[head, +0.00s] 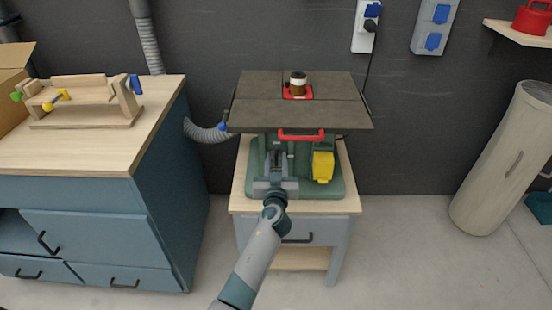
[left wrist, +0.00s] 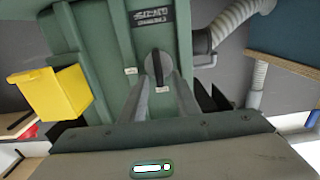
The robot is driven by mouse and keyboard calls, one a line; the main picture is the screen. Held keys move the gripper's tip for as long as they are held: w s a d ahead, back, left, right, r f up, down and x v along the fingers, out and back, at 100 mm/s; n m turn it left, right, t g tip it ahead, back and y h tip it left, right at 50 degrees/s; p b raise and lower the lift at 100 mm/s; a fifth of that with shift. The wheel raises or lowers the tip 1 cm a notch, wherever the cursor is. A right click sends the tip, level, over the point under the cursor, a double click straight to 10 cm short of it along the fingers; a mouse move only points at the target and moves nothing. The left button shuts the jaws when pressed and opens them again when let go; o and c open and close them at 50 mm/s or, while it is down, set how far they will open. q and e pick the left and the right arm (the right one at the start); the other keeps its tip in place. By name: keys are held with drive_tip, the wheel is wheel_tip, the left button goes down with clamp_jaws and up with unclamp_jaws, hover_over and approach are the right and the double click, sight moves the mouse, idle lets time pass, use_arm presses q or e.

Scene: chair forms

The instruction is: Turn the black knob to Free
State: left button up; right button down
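Small white tags sit near the knob, also too small to read. In the head view the green machine (head: 254,152) stands under a dark table top, and the knob is hidden. My left gripper (left wrist: 160,80) is open, its two grey fingers apart on either side of the knob. I cannot tell if they touch it. It also shows in the head view (head: 276,160). My right gripper is out of view.
A yellow box (head: 322,166) and a red handle (head: 301,136) are on the machine's front. The dark table top (head: 335,112) overhangs the gripper. A grey hose (head: 205,132) runs at the left, beside the blue workbench (head: 158,172).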

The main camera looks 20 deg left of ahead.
use_arm(q)
clamp_jaws()
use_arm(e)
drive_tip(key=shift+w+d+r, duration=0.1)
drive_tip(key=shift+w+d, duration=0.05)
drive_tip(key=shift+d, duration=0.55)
